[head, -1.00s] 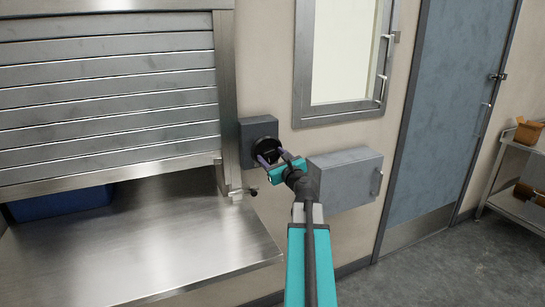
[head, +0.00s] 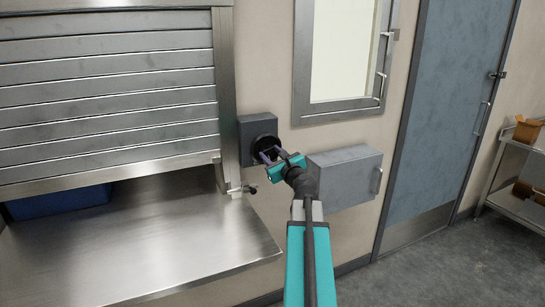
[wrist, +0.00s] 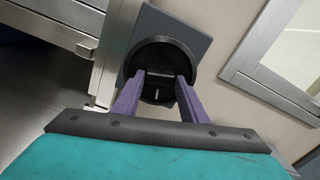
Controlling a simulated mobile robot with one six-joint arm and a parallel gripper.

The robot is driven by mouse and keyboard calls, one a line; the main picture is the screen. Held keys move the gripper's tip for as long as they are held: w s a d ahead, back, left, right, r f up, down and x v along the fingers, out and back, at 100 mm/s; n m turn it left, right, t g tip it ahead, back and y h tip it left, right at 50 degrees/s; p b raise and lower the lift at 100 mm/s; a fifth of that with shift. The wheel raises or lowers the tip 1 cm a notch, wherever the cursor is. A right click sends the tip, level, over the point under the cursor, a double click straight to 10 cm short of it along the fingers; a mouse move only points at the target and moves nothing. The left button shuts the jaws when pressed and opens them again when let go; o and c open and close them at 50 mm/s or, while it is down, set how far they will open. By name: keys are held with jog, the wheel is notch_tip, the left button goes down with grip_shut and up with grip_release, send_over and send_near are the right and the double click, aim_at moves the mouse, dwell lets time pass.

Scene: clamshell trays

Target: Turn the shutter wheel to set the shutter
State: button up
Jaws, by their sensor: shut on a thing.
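The shutter wheel (head: 263,141) is a round black disc on a grey wall box (head: 250,128), right of the shutter frame. In the wrist view the wheel (wrist: 158,46) shows a dark recessed face with pale marks. My gripper (head: 268,154) is at the wheel, its purple fingers shut on it. In the wrist view the fingertips of my gripper (wrist: 160,77) reach into the face on either side of its middle; the exact contact is hard to see. The slatted metal shutter (head: 110,95) is partly raised, with an open gap below it.
A steel counter (head: 150,240) lies below the shutter, with a blue container (head: 60,202) behind the gap. A small latch (head: 248,189) is at the frame's foot. A grey wall cabinet (head: 345,178) is close to the right of my gripper. A framed window (head: 302,65) is above.

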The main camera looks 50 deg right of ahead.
jog(key=n+b, duration=0.3)
jog(key=shift+f+n+b, duration=0.15)
jog(key=shift+n+b, duration=0.15)
jog(key=shift+b, duration=0.1)
jog(key=n+b, duration=0.3)
jog(key=shift+n+b, duration=0.3)
jog(key=shift+b, duration=0.1)
jog(key=n+b, duration=1)
jog(key=b, duration=0.1)
jog(key=shift+n, duration=0.3)
jog(key=n+b, duration=0.4)
jog(key=shift+b, duration=0.35)
jog(key=n+b, duration=0.3)
jog(key=n, duration=0.1)
jog(key=shift+n+b, duration=1.35)
jog(key=shift+n, duration=0.25)
jog(key=o, duration=1)
jog(key=shift+r, duration=0.2)
